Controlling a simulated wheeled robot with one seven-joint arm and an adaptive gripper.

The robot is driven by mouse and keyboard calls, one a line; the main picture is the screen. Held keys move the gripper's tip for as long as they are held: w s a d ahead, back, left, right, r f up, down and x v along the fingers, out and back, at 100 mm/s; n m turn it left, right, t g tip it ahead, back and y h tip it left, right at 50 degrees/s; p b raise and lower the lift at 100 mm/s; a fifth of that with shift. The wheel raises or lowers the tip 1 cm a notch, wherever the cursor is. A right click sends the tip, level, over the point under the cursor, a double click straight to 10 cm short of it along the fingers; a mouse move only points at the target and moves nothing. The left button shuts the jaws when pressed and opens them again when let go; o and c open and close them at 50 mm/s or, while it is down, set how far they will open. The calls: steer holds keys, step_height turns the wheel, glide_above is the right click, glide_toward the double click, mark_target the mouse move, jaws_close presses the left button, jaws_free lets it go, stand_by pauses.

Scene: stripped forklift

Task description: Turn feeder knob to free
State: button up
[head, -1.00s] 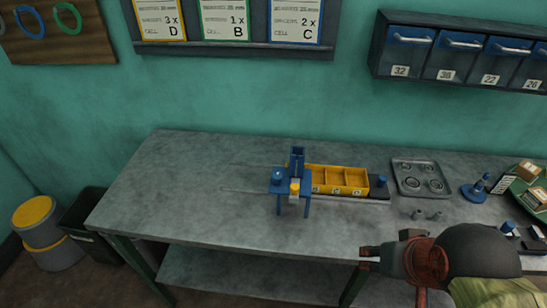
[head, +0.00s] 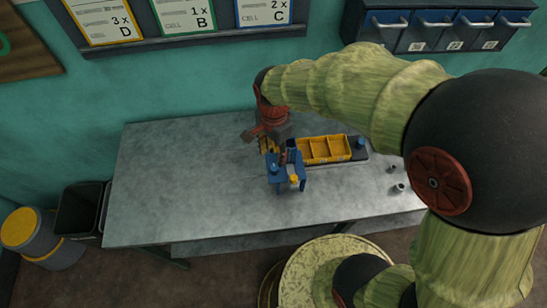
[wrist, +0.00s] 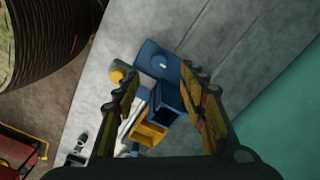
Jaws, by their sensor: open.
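The feeder is a small blue stand (head: 285,184) with an upright blue hopper on the worktable. A yellow round part (head: 294,179) sits at its front, and a small blue round piece (head: 274,167) on its top plate; I cannot tell which is the knob or read its setting. My gripper (head: 268,147) is above the table at the feeder's back left, pointing down. In the wrist view my gripper (wrist: 158,86) is open and empty. The blue hopper (wrist: 170,97) shows between the fingers, the yellow round part (wrist: 117,75) just beyond the left finger.
A yellow compartment tray (head: 325,150) adjoins the feeder on the right. Small grey cylinders (head: 399,188) stand farther right. The table (head: 165,185) is clear on the left. Blue drawers (head: 430,28) and a card board hang behind. Bins stand left on the floor.

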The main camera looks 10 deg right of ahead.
mark_target(274, 167)
step_height(274, 167, down, 8)
steer(key=shift+s+r+b, duration=0.1)
steer(key=shift+b, duration=0.2)
steer(key=c, duration=0.3)
jaws_close()
stand_by(0.4)
